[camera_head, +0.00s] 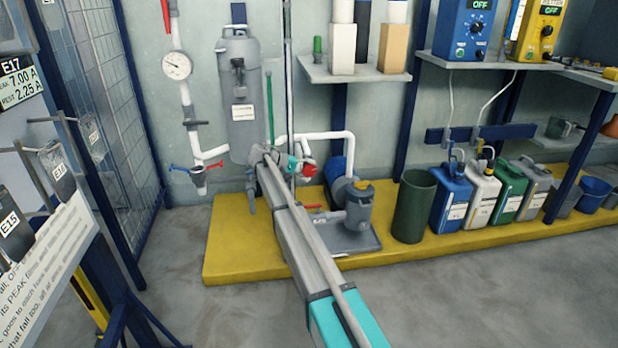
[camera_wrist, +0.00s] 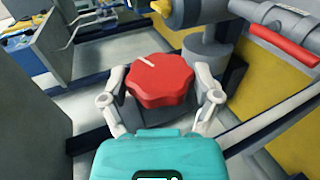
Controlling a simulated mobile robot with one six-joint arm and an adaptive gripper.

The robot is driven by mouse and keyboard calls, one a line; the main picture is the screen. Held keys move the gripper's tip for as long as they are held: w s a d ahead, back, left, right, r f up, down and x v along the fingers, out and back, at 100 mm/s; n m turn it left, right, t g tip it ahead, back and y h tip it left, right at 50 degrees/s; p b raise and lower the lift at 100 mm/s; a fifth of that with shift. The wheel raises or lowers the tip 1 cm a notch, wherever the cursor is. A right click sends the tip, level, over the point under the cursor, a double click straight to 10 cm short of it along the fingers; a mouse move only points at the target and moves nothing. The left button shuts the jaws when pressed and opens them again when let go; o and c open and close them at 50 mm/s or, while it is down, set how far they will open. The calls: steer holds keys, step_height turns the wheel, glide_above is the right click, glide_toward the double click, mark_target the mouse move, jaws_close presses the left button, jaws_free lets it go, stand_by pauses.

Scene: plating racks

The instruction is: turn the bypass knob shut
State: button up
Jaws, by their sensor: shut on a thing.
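The red bypass knob (camera_wrist: 160,82) is round with a scalloped rim and sits between my fingers in the wrist view. A short pale mark on its face points toward the upper left. My gripper (camera_wrist: 161,93) has one finger on each side of the knob and is shut on it. In the head view the red knob (camera_head: 309,170) shows in part at the end of my arm, beside the pipework above the yellow platform. My gripper (camera_head: 300,165) is small there and partly hidden by my arm, which also hides some of the piping.
A red lever handle (camera_wrist: 285,43) lies at the right in the wrist view. A grey pump (camera_head: 359,205) stands to the right of my arm on the yellow platform (camera_head: 240,245). A grey filter housing (camera_head: 240,95) hangs behind. A dark green bin (camera_head: 414,205) and several canisters stand right.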

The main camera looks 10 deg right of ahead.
steer(key=shift+h+b, duration=0.45)
steer(key=shift+h, duration=0.05)
steer(key=o, duration=0.9)
steer(key=shift+o, duration=0.2)
steer(key=shift+r+y+p, duration=0.15)
steer(key=shift+y+p, duration=0.35)
steer(key=shift+p, duration=0.4)
